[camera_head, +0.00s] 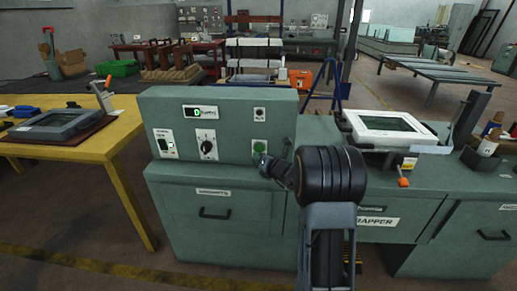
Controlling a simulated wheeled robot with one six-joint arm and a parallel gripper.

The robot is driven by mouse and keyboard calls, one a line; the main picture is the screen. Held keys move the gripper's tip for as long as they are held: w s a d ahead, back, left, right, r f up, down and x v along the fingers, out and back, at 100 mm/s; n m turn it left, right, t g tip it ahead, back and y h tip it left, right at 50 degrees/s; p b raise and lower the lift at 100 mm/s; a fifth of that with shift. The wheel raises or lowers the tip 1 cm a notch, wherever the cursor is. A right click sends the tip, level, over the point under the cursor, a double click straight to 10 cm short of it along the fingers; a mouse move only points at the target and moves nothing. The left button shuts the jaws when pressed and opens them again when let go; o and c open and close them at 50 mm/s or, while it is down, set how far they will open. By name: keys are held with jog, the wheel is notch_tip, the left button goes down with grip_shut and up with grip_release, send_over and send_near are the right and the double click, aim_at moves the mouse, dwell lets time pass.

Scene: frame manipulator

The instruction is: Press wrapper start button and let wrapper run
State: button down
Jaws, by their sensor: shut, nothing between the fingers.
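The green start button (259,146) sits on the right part of a grey-green control panel (225,100). My gripper (264,161) is shut and empty, with its tips at the lower edge of the button in this view. I cannot tell whether the tips touch or press it. The panel also carries a lit green display (197,111), a black rotary knob (208,146) and a switch plate (165,143). The wrapper cabinet (410,235) stands to the right, its label partly hidden by my arm. A white frame with a dark pane (385,121) lies on its top.
An orange-knobbed lever (403,182) sticks out at the cabinet's front. A yellow table (105,150) at left holds another framed pane (58,124). Brown spools (488,145) stand at the right edge.

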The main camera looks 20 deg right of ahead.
aim_at(259, 148)
jog(key=shift+w+d, duration=0.4)
jog(key=shift+w, duration=0.4)
jog(key=shift+w+d, duration=0.1)
dwell(1.6)
jog(key=shift+w+d, duration=0.15)
jog(key=shift+w, duration=0.05)
